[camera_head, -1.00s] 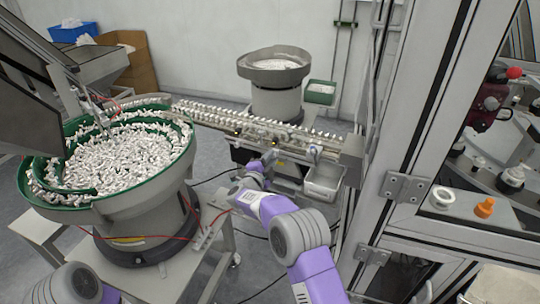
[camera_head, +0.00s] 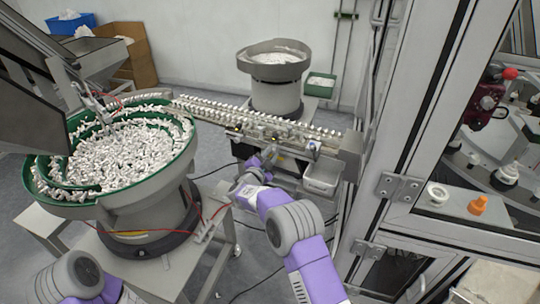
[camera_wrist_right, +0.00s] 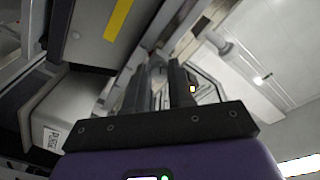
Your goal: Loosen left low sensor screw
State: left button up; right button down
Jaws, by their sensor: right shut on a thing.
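The conveyor rail (camera_head: 250,120) carries rows of white caps, with small sensors and brackets along its near side. My right gripper (camera_head: 267,155) is up against this near side, below the rail. In the right wrist view its two dark fingers (camera_wrist_right: 168,82) point up at the rail's underside and are shut on a small part, the sensor screw, mostly hidden between the tips.
A bowl feeder full of white caps (camera_head: 60,208) stands at the left, with red cables beside it. A metal bin (camera_head: 321,180) hangs below the rail's right end; it also shows in the right wrist view (camera_wrist_right: 58,112). A framed machine cabinet (camera_head: 400,130) closes the right side.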

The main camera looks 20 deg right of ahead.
jog(key=c, duration=1)
grip_release()
jog(key=shift+o, duration=0.2)
jog(key=v, duration=0.7)
jog(key=shift+s+a, duration=0.25)
jog(key=shift+w, duration=0.1)
